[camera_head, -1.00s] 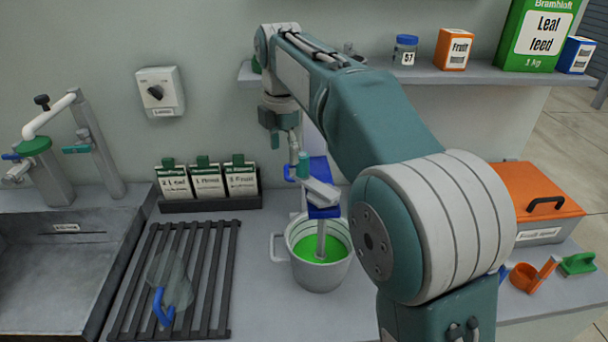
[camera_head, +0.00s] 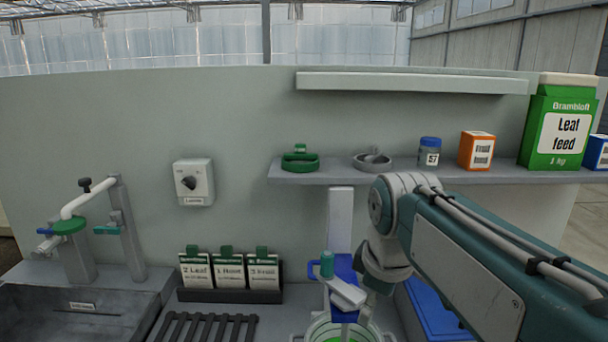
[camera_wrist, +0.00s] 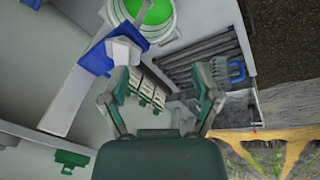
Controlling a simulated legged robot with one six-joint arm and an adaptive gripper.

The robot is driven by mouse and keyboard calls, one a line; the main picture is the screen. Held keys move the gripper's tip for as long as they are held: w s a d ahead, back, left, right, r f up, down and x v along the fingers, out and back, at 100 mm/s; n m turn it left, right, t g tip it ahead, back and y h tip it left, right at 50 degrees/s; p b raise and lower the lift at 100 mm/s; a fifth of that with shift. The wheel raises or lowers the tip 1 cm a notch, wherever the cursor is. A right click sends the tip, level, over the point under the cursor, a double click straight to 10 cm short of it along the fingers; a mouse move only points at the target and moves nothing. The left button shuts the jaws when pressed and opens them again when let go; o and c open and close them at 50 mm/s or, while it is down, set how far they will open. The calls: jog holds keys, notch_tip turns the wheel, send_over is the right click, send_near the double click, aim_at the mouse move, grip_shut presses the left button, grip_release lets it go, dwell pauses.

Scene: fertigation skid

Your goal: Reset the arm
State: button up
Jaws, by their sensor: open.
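My gripper (camera_wrist: 163,82) shows in the wrist view with its two fingers spread and nothing between them. My arm reaches in from the lower right. The mixer (camera_head: 343,290) has a blue block and a grey arm over a bucket (camera_head: 318,329) with green liquid. The bucket is cut off at the bottom edge in the head view. It shows at the top of the wrist view (camera_wrist: 118,15), apart from my fingers.
A shelf (camera_head: 330,176) holds a green item (camera_head: 299,160), a grey item (camera_head: 372,160), a blue-lidded jar (camera_head: 429,152) and boxes. Packets (camera_head: 230,271) stand in a rack beside the slatted drainer (camera_head: 205,328). A sink and tap (camera_head: 75,226) are left. A blue-handled item (camera_wrist: 237,70) lies over the drainer.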

jog(key=s+d+f+m+t, duration=0.1)
jog(key=s+d+f+m, duration=0.1)
jog(key=s+f+m, duration=0.2)
jog(key=s+d+f+m+t, duration=0.1)
jog(key=s+d+f+m, duration=0.1)
jog(key=s+f+m, duration=0.2)
jog(key=s+m, duration=0.3)
jog(key=s, duration=0.2)
jog(key=shift+d+f+t, duration=0.3)
jog(key=shift+d+f, duration=0.05)
